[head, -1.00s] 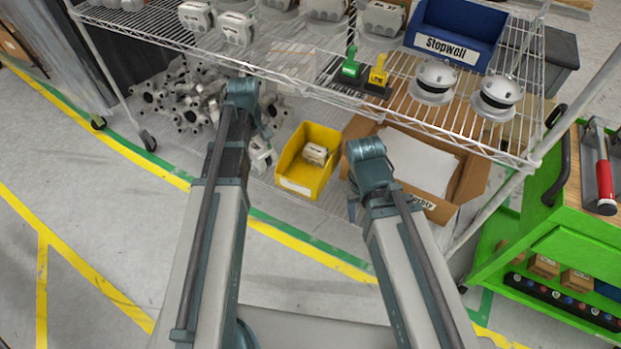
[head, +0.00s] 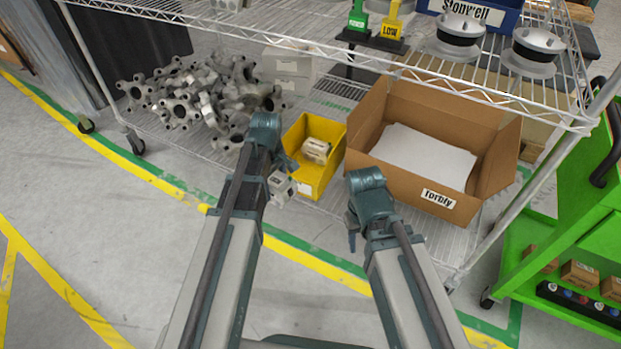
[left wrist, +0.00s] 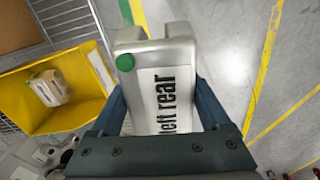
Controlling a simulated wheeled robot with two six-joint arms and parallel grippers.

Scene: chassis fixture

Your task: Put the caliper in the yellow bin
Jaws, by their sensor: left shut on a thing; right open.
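The yellow bin (head: 318,187) sits on the lower wire shelf with one pale caliper (head: 316,150) inside. My left gripper (head: 280,172) is shut on another caliper (head: 281,188), just left of the bin's front. In the left wrist view this held caliper (left wrist: 160,85) is silvery, labelled "left rear", with a green dot, between both fingers. The bin (left wrist: 85,113) is to its left there, with the other caliper (left wrist: 48,88) in it, also green-dotted. My right gripper (head: 352,232) is open and empty, in front of the cardboard box.
A cardboard box (head: 400,178) with white sheets stands right of the bin. Metal castings (head: 205,100) are piled to its left, with grey parts (head: 288,68) behind. The upper wire shelf (head: 400,68) overhangs. A green cart (head: 570,215) is at right. Floor in front is clear.

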